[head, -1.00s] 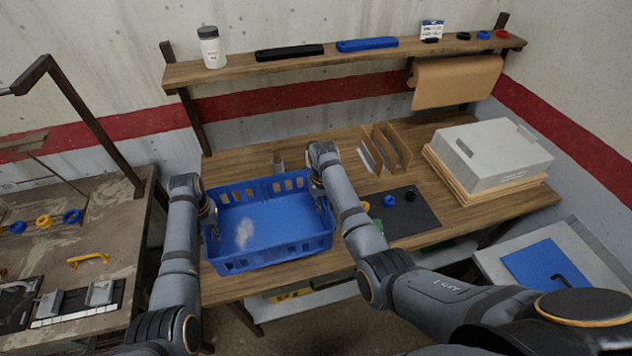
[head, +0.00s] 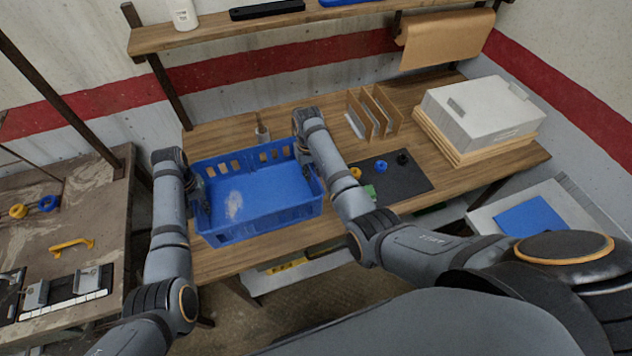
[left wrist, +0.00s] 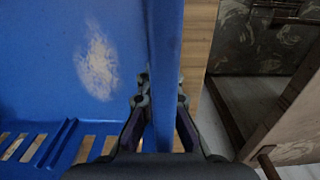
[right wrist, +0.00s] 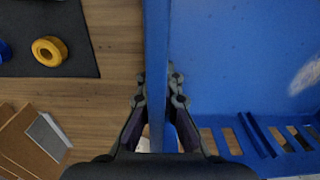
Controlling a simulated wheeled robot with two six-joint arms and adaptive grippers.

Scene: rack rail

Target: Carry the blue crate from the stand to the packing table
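The blue crate (head: 255,196) is over the left part of the wooden packing table (head: 225,265), looking level and empty except for a pale scuffed patch on its floor. I cannot tell whether it rests on the top or hangs just above it. My left gripper (left wrist: 160,100) is shut on the crate's left wall, one finger on each side. My right gripper (right wrist: 160,95) is shut on the crate's right wall in the same way. In the head view the left gripper (head: 195,190) and right gripper (head: 313,172) are partly hidden by my arms.
A dark mat (head: 400,185) with small coloured rolls lies right of the crate. A wooden divider (head: 375,115) stands behind, and a grey lidded box (head: 480,110) is at the right. A shelf (head: 220,30) runs above. A worn bench (head: 75,215) stands left.

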